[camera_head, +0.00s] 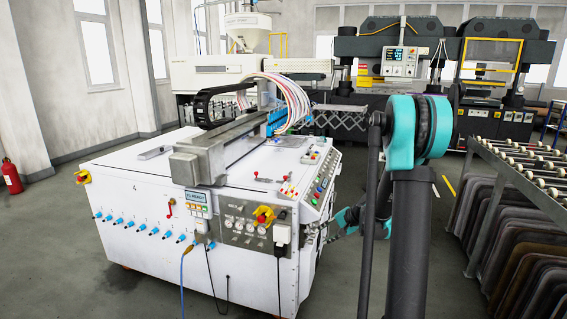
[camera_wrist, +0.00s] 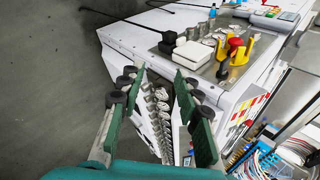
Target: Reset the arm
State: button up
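My arm (camera_head: 410,130) stands at the right in the head view, with a teal and black joint raised and dark links running down. A further teal part of it (camera_head: 346,216) shows low beside the right side of the white machine cabinet (camera_head: 140,225); my fingertips cannot be made out there. In the wrist view my gripper (camera_wrist: 160,82) is open, its two green fingers with black pads spread apart and nothing held between them. The cabinet's white side (camera_wrist: 118,42) and a row of metal fittings (camera_wrist: 158,108) lie beyond the fingers; whether they touch is unclear.
The cabinet carries a gantry beam (camera_head: 215,150), hoses (camera_head: 285,95) and a control panel (camera_head: 318,178). A red and yellow knob (camera_wrist: 235,48) stands on a metal plate. A roller rack (camera_head: 530,165) stands at the right. Grey floor (camera_head: 60,260) is open at the left.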

jog(key=s+d+n+h, duration=0.1)
jog(key=s+n+h, duration=0.2)
jog(key=s, duration=1.3)
jog(key=s+d+r+n+h, duration=0.1)
jog(key=s+n+h, duration=0.2)
jog(key=s, duration=1.3)
jog(key=shift+s+d+r+n+g+h, duration=0.2)
jog(key=shift+s+d+n+g+h, duration=0.15)
jog(key=shift+n, duration=0.75)
jog(key=shift+w, duration=0.1)
